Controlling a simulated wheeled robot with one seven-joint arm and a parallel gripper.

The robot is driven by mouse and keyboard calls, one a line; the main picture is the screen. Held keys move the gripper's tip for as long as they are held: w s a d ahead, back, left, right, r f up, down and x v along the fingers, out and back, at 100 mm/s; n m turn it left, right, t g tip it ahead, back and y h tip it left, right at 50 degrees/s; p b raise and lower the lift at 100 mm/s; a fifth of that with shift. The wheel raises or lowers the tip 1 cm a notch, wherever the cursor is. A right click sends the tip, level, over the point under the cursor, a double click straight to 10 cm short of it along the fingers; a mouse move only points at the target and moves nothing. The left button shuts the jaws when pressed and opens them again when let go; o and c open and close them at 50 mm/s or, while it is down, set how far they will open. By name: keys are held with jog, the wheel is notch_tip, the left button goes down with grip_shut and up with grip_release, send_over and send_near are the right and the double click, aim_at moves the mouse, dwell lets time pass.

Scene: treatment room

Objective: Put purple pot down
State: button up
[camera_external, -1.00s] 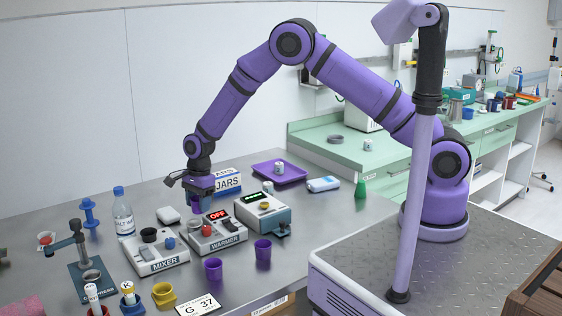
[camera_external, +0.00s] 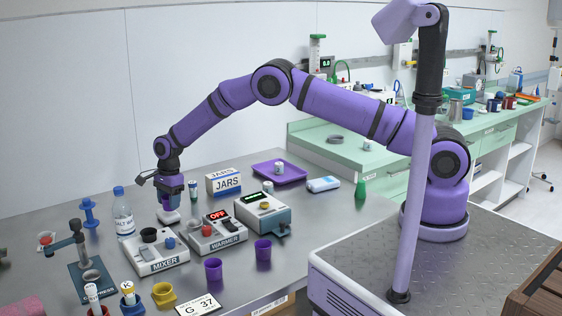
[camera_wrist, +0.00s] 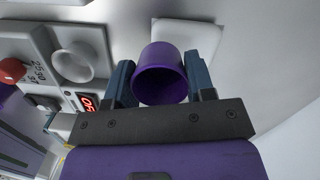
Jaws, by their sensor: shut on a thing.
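My gripper (camera_external: 170,198) is shut on the purple pot, which sits between its two fingers in the wrist view (camera_wrist: 162,76). The pot's open mouth faces the camera there. In the external view the gripper is low over the small white block (camera_external: 167,218) behind the mixer. The white block also shows beyond the pot in the wrist view (camera_wrist: 200,36). I cannot tell whether the pot touches it. Two other purple pots, a left one (camera_external: 213,269) and a right one (camera_external: 263,251), stand at the table's front.
The mixer (camera_external: 158,257) and the warmer (camera_external: 222,241) stand in front of the gripper. A water bottle (camera_external: 122,215) is to its left and a jars box (camera_external: 224,183) to its right. A purple tray (camera_external: 290,176) lies farther right. Bare metal table lies behind the bottle.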

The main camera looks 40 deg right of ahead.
jog(key=shift+f, duration=1.05)
jog(key=shift+f, duration=0.15)
jog(key=o, duration=0.9)
jog(key=r, duration=0.4)
jog(key=d+r, duration=0.1)
jog(key=r, duration=0.7)
jog(key=shift+w+d+r, duration=0.1)
jog(key=shift+w+d, duration=0.05)
jog(key=shift+d, duration=0.1)
